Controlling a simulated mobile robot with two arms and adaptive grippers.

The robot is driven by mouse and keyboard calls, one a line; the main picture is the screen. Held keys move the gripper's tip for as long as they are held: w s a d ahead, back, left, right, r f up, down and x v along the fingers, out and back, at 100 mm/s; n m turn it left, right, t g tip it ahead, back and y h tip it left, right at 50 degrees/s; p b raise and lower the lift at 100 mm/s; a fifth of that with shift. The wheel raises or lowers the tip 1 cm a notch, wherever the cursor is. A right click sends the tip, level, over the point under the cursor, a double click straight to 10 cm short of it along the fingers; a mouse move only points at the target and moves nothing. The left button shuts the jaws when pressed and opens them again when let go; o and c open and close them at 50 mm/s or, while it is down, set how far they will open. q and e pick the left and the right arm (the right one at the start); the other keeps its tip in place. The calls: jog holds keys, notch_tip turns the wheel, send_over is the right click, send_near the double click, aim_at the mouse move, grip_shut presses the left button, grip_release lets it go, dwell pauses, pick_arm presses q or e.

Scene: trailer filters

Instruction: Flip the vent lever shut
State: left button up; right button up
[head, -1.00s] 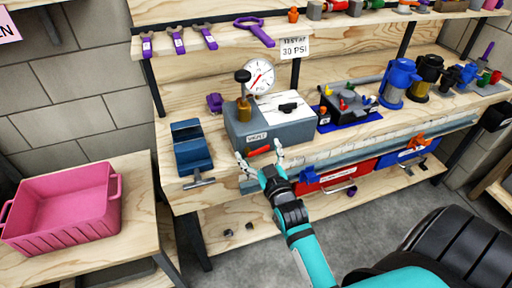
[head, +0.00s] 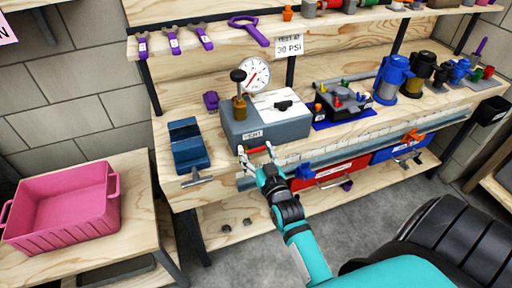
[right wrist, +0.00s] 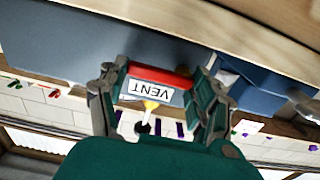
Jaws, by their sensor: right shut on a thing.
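The grey test box (head: 270,131) stands on the workbench with a round pressure gauge (head: 255,73) on it. A "VENT" label (head: 252,135) is on its front face. The red vent lever (head: 257,149) lies roughly level just below that label. My right gripper (head: 257,154) is at the box front, its fingers shut on the lever from both ends. In the right wrist view the lever (right wrist: 160,74) spans between the fingers of the gripper (right wrist: 160,84), with the label (right wrist: 150,89) upside down beside it. My left gripper is out of view.
A blue vise (head: 188,147) is left of the box, and a blue tray with small fittings (head: 342,113) is right of it. Red (head: 333,173) and blue (head: 402,150) bins hang below the bench edge. A pink crate (head: 62,211) sits on the left table.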

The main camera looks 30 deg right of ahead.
jog(key=o, duration=1.2)
jog(key=v, duration=1.2)
